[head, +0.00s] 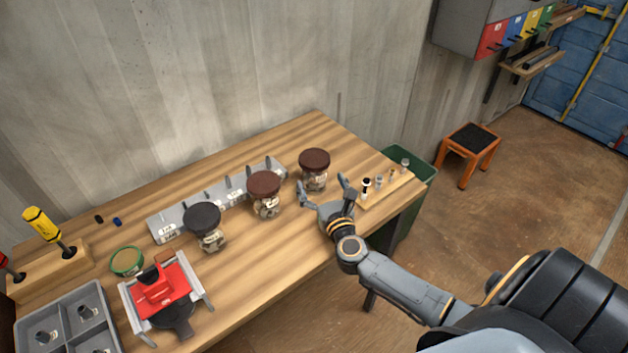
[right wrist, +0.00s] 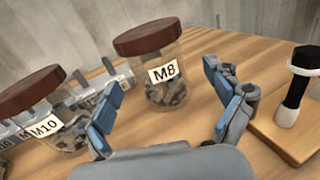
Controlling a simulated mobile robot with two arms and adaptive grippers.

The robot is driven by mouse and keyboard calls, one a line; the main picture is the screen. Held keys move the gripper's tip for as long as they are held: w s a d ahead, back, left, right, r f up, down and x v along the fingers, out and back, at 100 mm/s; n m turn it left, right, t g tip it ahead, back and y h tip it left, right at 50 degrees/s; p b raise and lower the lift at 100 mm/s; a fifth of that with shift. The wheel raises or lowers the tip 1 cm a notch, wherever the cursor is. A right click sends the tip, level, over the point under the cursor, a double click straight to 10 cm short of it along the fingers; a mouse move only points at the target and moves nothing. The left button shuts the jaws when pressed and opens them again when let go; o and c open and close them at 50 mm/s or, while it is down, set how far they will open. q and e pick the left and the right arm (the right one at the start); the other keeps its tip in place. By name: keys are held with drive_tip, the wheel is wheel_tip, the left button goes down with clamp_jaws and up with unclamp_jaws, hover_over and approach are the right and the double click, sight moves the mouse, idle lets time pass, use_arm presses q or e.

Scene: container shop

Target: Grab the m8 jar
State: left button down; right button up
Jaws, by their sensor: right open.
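The M8 jar (head: 314,172) is clear with a brown lid and grey metal pieces inside. It stands upright on the wooden workbench near its back right. In the right wrist view the M8 jar (right wrist: 163,75) shows its white label, ahead of and between my open fingers. My right gripper (head: 324,192) is open and empty, just in front of the jar; it also shows in the right wrist view (right wrist: 168,108). The fingers appear not to touch the jar. My left gripper is not in view.
The M10 jar (right wrist: 45,115) with a brown lid (head: 264,184) stands left of the M8 jar, and a black-lidded jar (head: 205,226) is further left. A wooden block with upright bolts (head: 388,190) is close on the right. A grey labelled rack (head: 172,226) lies behind the jars.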

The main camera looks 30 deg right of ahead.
drive_tip(key=shift+w+d+r+p, duration=0.1)
drive_tip(key=shift+w+p, duration=0.05)
drive_tip(key=shift+w, duration=0.25)
drive_tip(key=shift+w+d+r+p, duration=0.1)
drive_tip(key=shift+w+p, duration=0.05)
drive_tip(key=shift+w, duration=0.25)
drive_tip(key=x, duration=0.3)
drive_tip(key=shift+w+a+f, duration=0.1)
drive_tip(key=shift+a+f, duration=0.05)
drive_tip(key=shift+f, duration=0.1)
drive_tip(key=shift+w, duration=0.15)
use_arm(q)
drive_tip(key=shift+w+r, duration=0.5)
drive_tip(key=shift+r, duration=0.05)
use_arm(e)
drive_tip(key=shift+c, duration=0.8)
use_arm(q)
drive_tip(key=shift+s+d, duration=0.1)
use_arm(e)
drive_tip(key=c, duration=1.4)
